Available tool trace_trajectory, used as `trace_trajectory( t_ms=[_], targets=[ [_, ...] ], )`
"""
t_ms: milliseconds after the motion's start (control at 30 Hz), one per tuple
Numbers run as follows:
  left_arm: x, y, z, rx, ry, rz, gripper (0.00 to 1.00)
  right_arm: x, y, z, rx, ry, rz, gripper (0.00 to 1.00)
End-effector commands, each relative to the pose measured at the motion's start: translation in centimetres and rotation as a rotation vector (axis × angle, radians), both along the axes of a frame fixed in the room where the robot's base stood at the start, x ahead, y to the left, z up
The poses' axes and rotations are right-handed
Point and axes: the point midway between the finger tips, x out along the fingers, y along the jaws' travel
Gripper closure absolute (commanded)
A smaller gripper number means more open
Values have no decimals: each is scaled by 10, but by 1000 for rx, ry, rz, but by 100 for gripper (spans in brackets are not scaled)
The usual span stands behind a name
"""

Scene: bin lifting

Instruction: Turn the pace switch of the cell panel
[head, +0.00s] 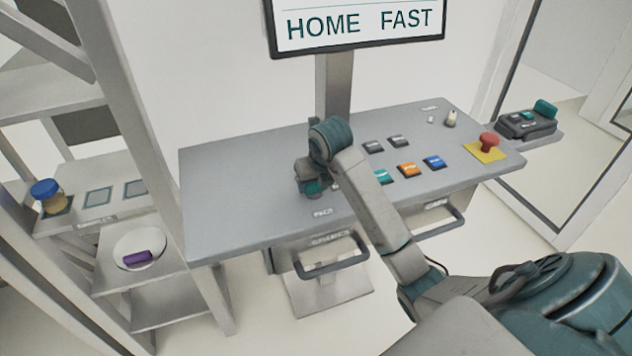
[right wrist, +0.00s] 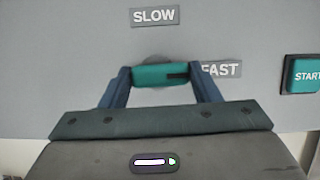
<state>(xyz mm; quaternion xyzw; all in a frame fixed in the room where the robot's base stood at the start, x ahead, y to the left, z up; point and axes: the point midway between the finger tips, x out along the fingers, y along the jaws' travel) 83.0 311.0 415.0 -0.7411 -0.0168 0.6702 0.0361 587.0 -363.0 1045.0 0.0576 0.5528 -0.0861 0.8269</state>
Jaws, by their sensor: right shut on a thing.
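The cell panel (head: 240,190) is a grey slanted desk in the head view. Its pace switch (right wrist: 160,75) is a teal knob with a dark mark at its right end, in the right wrist view. The mark points to the right, toward the FAST label (right wrist: 222,69); the SLOW label (right wrist: 153,16) is above. My right gripper (right wrist: 160,82) is shut on the knob, one blue finger at each end. In the head view my right gripper (head: 313,187) is over the panel's left part and hides most of the switch. My left gripper is out of view.
The screen (head: 362,22) reads HOME and FAST. A teal START button (right wrist: 302,74) is right of the switch. Orange (head: 407,169) and blue (head: 434,162) buttons and a red emergency knob (head: 489,141) are farther right. A shelf with a jar (head: 47,196) stands left.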

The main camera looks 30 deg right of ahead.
Motion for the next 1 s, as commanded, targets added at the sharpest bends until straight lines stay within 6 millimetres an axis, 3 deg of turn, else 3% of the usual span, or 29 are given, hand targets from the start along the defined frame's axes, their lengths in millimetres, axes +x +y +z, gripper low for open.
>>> trace_trajectory(
  t_ms=[267, 1000],
  targets=[
    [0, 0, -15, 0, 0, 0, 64, 0, -2, -3, -2, -1, 148, 66],
    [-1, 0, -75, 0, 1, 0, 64, 5, -5, -2, 0, -1, 841, 66]
  ],
)
